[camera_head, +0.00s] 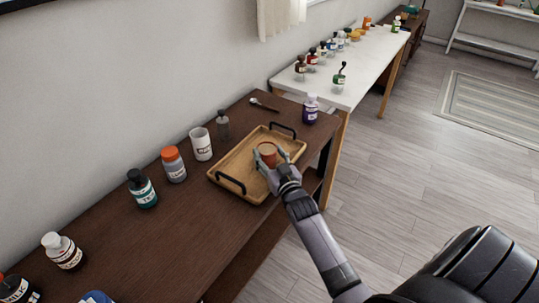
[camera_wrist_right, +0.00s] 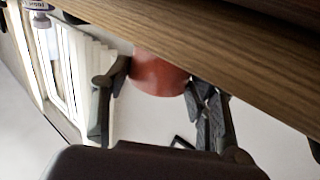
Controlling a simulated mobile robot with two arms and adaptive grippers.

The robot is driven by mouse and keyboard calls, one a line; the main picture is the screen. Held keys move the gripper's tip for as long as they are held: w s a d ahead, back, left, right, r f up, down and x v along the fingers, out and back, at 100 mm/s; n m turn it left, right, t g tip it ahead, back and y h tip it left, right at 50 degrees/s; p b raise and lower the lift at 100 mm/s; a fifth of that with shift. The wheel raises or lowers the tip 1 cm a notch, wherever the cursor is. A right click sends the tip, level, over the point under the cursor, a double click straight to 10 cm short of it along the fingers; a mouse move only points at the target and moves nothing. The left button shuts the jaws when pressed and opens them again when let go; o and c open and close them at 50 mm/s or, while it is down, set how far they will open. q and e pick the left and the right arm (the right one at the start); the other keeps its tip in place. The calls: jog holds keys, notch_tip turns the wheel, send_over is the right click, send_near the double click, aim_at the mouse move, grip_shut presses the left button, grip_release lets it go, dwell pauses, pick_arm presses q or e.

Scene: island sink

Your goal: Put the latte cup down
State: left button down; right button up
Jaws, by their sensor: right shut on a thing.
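The latte cup (camera_head: 268,152) is a small reddish-brown cup over the wooden tray (camera_head: 225,171) with two black handles. My right gripper (camera_head: 267,160) is shut on the cup, with a finger on each side of it. In the right wrist view the cup (camera_wrist_right: 158,75) shows between the two fingers of my right gripper (camera_wrist_right: 155,88). A wooden edge (camera_wrist_right: 215,48) runs right by the cup there. I cannot tell whether the cup touches the tray. My left gripper is not in view.
The tray stands on a dark brown table (camera_head: 150,236). A white mug (camera_head: 201,147), an orange-capped bottle (camera_head: 174,167), a grey bottle (camera_head: 223,126), a teal-labelled bottle (camera_head: 142,190) and a purple bottle (camera_head: 310,110) stand around it. A white table (camera_head: 345,80) with several bottles lies beyond.

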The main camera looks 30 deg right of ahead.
jog(key=shift+f, duration=0.15)
jog(key=o, duration=1)
jog(key=shift+c, duration=0.2)
jog(key=o, duration=0.4)
jog(key=shift+r, duration=0.2)
jog(key=s+a, duration=0.2)
jog(key=s, duration=1)
jog(key=shift+a+b, duration=0.15)
jog(key=shift+b, duration=0.2)
